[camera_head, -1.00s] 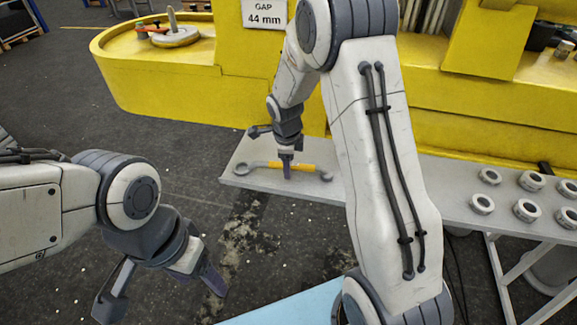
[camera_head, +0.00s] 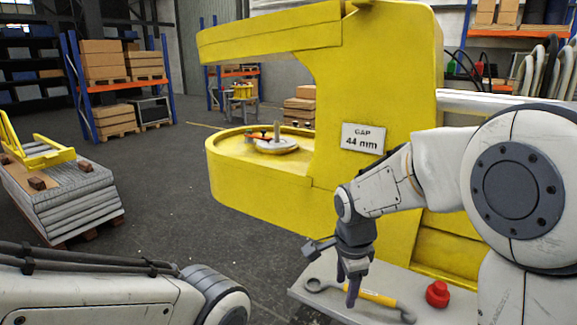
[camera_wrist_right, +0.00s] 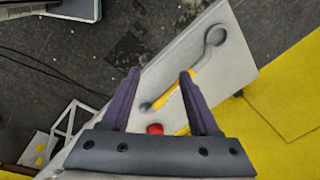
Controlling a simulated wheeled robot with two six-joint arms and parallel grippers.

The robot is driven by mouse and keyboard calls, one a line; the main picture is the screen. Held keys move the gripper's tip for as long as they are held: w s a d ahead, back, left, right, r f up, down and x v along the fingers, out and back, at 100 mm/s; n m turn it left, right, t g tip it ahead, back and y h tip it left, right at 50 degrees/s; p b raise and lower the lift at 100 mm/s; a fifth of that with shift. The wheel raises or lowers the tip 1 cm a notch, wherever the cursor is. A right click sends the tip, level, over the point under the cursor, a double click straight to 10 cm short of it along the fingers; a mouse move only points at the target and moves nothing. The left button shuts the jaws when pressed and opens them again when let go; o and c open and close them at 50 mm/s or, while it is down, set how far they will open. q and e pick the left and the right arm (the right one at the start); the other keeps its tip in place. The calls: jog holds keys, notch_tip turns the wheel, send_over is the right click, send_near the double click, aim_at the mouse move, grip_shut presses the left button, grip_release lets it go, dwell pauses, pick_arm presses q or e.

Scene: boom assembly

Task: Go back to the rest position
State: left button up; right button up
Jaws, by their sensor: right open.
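My right gripper (camera_head: 353,287) hangs over the grey shelf (camera_head: 310,295) in the head view. A wrench with a yellow handle (camera_head: 378,298) and a grey ring end (camera_head: 314,285) lies on the shelf below it. In the right wrist view my right gripper (camera_wrist_right: 161,74) is open, its dark fingers apart with nothing held between them. The wrench (camera_wrist_right: 214,37) lies beyond the fingers there, partly behind one finger. Only a link of my left arm shows at the lower left of the head view; its gripper is out of frame.
A red knob-like part (camera_head: 437,294) sits on the shelf right of the wrench. The yellow boom structure (camera_head: 390,75) with the "GAP 44 mm" sign (camera_head: 362,138) rises behind. A disc with a post (camera_head: 277,145) rests on its lower arm. Stacked plates (camera_head: 70,200) stand at left.

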jog(key=s+a+n+g, duration=0.1)
jog(key=s+a+n, duration=0.3)
jog(key=s+n, duration=0.7)
jog(key=s+a+n+y+b, duration=0.1)
jog(key=s+a+n, duration=0.3)
jog(key=s+n, duration=0.8)
jog(key=shift+s+a+f+n+g, duration=0.15)
jog(key=shift+a+f+n+g, duration=0.15)
jog(key=shift+a+f+g, duration=0.1)
